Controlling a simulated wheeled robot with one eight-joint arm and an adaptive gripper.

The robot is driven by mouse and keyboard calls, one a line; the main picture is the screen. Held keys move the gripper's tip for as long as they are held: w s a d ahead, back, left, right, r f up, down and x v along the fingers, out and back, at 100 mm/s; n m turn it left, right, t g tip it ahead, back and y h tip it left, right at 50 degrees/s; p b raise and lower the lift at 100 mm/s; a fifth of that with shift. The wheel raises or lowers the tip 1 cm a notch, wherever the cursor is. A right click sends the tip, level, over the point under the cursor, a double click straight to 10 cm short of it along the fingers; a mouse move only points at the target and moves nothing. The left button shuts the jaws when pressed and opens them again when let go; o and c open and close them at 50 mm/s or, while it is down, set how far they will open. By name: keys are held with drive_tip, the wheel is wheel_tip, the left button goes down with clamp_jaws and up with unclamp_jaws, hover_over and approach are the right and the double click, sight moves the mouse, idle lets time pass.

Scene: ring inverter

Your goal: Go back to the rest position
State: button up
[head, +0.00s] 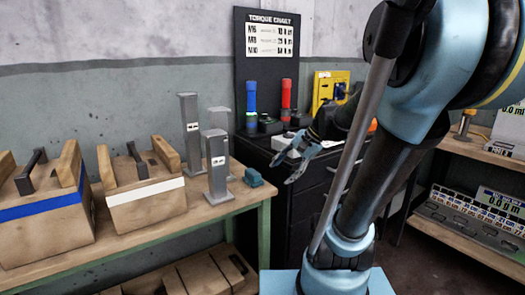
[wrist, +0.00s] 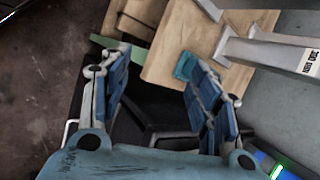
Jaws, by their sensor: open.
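My gripper (head: 300,160) is in the head view, right of the wooden bench's corner and in front of the black cabinet. It is open and nothing shows between its fingers. In the wrist view my gripper (wrist: 160,95) has its two blue fingers spread apart, with the bench corner and dark cabinet behind them. My arm fills the right half of the head view and hides part of the cabinet.
A wooden bench (head: 240,198) holds wooden boxes with a blue band (head: 45,205) and a white band (head: 145,192), grey posts (head: 217,165) and a small teal block (head: 254,177). Blue (head: 251,100) and red (head: 286,98) tools stand on the cabinet (head: 283,205). Shelves stand at right.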

drive_tip(key=s+d+f+n+h, duration=0.6)
drive_tip(key=s+d+f+n, duration=0.2)
drive_tip(key=s+d+f, duration=0.2)
drive_tip(key=shift+s+d+f+h, duration=0.35)
drive_tip(key=shift+s+d, duration=0.2)
drive_tip(key=shift+s, duration=0.55)
drive_tip(key=shift+w+f, duration=0.15)
drive_tip(key=shift+w, duration=0.3)
